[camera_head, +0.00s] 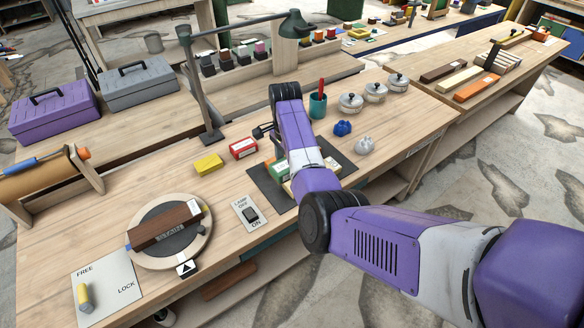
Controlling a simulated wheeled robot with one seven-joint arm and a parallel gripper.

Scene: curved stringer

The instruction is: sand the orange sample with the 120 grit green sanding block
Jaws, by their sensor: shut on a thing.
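The green sanding block (278,170) shows left of my forearm, over a dark mat (263,181) on the bench. It has a pale label. A pale edge of something shows under or beside the block, mostly hidden by my arm; I cannot tell whether the block touches it. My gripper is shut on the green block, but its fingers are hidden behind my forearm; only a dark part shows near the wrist. An orange bar (476,89) lies on the right-hand bench, apart from my arm.
A yellow block (208,164) and a red block (243,149) lie left of the mat. A lamp switch (250,213) and a turntable with a brown board (167,227) are at front left. A green cup (318,105) and lidded pots (351,102) stand behind. Dark brown (443,72) and cream (460,80) bars lie beside the orange one.

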